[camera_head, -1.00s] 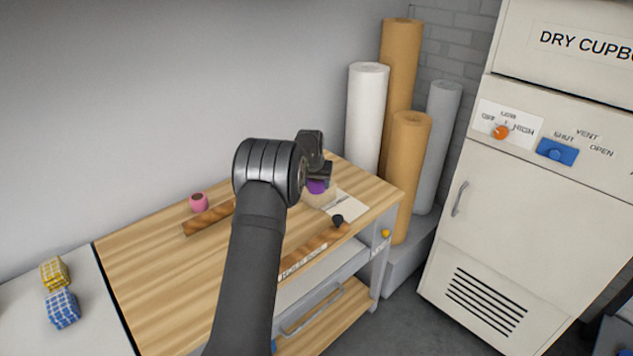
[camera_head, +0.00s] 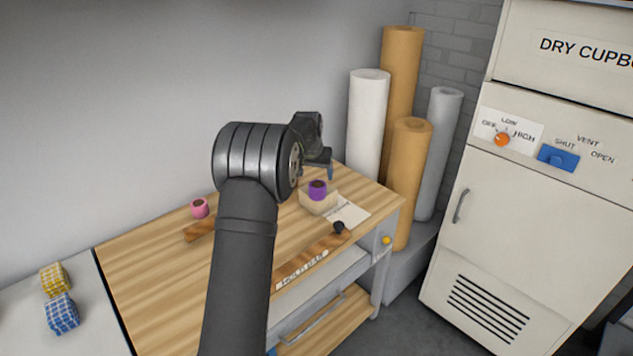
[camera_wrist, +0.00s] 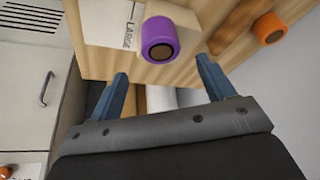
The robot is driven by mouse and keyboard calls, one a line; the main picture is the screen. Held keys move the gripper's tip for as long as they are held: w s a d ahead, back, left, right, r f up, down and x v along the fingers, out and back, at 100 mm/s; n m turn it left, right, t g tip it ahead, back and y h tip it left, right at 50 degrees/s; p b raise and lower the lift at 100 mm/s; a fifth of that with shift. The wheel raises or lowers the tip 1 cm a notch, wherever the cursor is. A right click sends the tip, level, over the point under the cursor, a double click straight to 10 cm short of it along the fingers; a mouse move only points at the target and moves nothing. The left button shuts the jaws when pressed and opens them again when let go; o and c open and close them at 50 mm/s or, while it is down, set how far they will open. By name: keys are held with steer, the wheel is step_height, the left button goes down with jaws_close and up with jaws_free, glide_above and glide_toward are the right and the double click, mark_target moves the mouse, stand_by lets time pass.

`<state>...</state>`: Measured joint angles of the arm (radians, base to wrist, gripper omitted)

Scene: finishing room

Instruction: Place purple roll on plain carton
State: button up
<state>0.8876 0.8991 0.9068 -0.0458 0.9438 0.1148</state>
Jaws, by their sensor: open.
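The purple roll (camera_head: 318,189) stands on the small beige carton (camera_head: 316,206) near the right end of the wooden bench. In the wrist view the purple roll (camera_wrist: 160,40) shows its dark round end, with part of the carton (camera_wrist: 186,17) behind it. My gripper (camera_head: 329,172) is just above and slightly right of the roll, apart from it. In the wrist view my gripper (camera_wrist: 161,68) is open, with its two blue fingers spread and nothing between them. The carton's underside and far faces are hidden.
A card (camera_head: 347,211) lies beside the carton; it reads LARGE in the wrist view (camera_wrist: 112,24). An orange roll (camera_wrist: 268,28) shows there too. A pink roll (camera_head: 200,208) stands at the bench's back left. A labelled bar (camera_head: 312,258) runs along the front. Tall rolls (camera_head: 368,125) stand behind the right end.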

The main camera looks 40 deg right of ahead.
mark_target(318, 183)
steer(key=shift+v, duration=1.4)
steer(key=shift+f, duration=0.1)
steer(key=x, duration=1.2)
steer(key=shift+f, duration=0.2)
step_height(318, 183, up, 3)
steer(key=shift+f, duration=0.1)
steer(key=shift+r, duration=0.55)
steer(key=shift+f, duration=0.1)
